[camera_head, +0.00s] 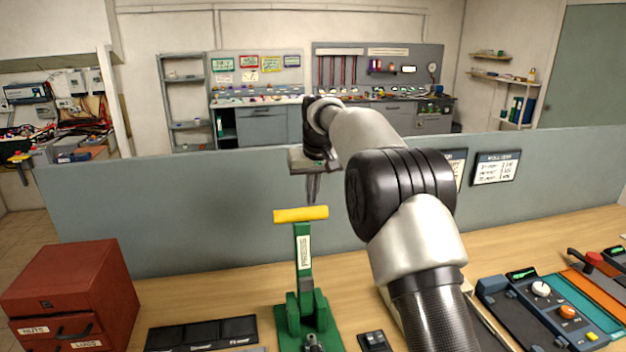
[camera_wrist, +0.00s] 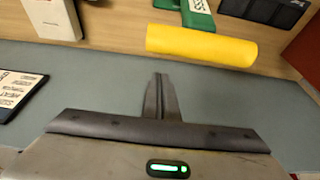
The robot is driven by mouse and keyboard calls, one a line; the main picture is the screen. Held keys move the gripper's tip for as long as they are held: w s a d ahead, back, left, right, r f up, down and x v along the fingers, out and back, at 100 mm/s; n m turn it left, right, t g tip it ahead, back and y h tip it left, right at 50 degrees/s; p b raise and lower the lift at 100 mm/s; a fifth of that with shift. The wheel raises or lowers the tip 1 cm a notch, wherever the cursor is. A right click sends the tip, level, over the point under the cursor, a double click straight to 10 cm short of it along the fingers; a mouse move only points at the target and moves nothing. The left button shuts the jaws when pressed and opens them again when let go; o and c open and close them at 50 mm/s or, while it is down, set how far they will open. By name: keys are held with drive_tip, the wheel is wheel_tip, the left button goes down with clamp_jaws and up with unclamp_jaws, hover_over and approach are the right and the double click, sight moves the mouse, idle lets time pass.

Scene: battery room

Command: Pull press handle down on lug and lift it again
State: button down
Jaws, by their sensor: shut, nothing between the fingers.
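The green press (camera_head: 305,262) stands on the bench with its lever raised upright. Its yellow handle (camera_head: 301,214) lies crosswise on top of the lever. The handle also shows in the wrist view (camera_wrist: 202,46), beyond my fingertips. My gripper (camera_head: 312,200) is shut and empty, pointing down just behind and above the handle, in front of the grey partition. In the wrist view my gripper (camera_wrist: 158,76) shows its fingers together, with a gap between the tips and the handle. A small metal piece, perhaps the lug (camera_head: 313,343), shows at the press base; its details are unclear.
A red drawer cabinet (camera_head: 72,291) stands at the left, and a black tray (camera_head: 202,334) lies left of the press. A grey partition (camera_head: 200,212) runs behind the bench. A control device (camera_head: 548,305) sits at the right. My arm covers the bench right of the press.

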drive_tip(key=s, duration=0.2)
drive_tip(key=s+d, duration=0.1)
drive_tip(key=shift+s+r, duration=0.2)
drive_tip(key=shift+r, duration=0.1)
drive_tip(key=shift+s+f+b, duration=0.1)
drive_tip(key=shift+s+b, duration=0.05)
drive_tip(key=shift+b, duration=0.45)
